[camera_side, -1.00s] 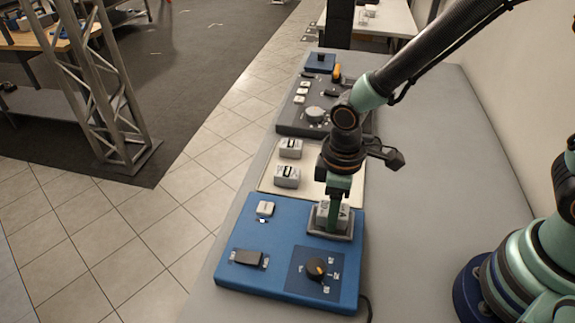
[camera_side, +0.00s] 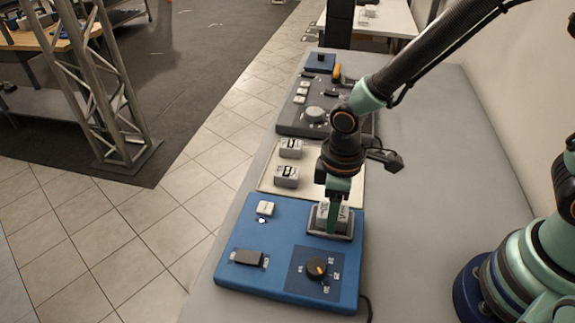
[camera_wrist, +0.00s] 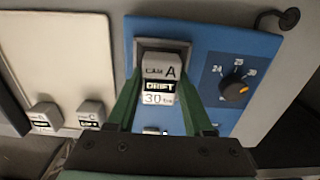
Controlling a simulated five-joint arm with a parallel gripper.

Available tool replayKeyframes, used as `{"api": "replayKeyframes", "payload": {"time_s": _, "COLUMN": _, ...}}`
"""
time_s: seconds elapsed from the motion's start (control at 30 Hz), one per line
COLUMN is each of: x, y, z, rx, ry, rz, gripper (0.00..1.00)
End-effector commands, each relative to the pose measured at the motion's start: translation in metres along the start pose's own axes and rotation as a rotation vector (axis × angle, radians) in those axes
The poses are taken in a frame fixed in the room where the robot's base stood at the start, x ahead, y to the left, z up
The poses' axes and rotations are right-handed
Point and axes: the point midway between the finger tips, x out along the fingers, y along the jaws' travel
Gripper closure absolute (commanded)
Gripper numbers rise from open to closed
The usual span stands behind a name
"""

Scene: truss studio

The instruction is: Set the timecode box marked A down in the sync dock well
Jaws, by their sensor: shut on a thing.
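The timecode box marked A (camera_wrist: 160,72) is a light grey block with "CAM A", "DRIFT" and "30" on its face in the wrist view. My gripper (camera_side: 336,208) is shut on it, with one green finger at each side; in the wrist view the fingers (camera_wrist: 160,105) flank the box. The sync dock is a blue panel (camera_side: 282,215), also in the wrist view (camera_wrist: 205,40). Its well (camera_side: 331,236) has a raised grey rim, which shows behind the box in the wrist view (camera_wrist: 142,45). The box is at the well; the fingers hide part of it, so I cannot tell if it touches the floor.
A cream tray (camera_side: 268,183) behind the dock holds two similar grey boxes (camera_side: 288,176). A grey control panel (camera_side: 290,122) stands farther back. The table's right side is clear.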

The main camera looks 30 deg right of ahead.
Motion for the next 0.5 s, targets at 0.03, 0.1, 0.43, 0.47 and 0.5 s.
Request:
{"api": "replayKeyframes", "payload": {"time_s": 0.03, "x": -0.001, "y": 0.000, "z": 0.000, "rx": 0.000, "ry": 0.001, "rz": 0.000, "gripper": 1.00}}
{"api": "replayKeyframes", "payload": {"time_s": 0.1, "x": -0.002, "y": 0.000, "z": 0.000, "rx": 0.000, "ry": 0.001, "rz": 0.000, "gripper": 1.00}}
{"api": "replayKeyframes", "payload": {"time_s": 0.43, "x": -0.011, "y": 0.000, "z": 0.000, "rx": 0.000, "ry": 0.002, "rz": 0.000, "gripper": 1.00}}
{"api": "replayKeyframes", "payload": {"time_s": 0.47, "x": -0.012, "y": 0.000, "z": 0.000, "rx": 0.000, "ry": 0.002, "rz": 0.000, "gripper": 1.00}}
{"api": "replayKeyframes", "payload": {"time_s": 0.5, "x": -0.013, "y": 0.000, "z": 0.000, "rx": 0.000, "ry": 0.002, "rz": 0.000, "gripper": 1.00}}
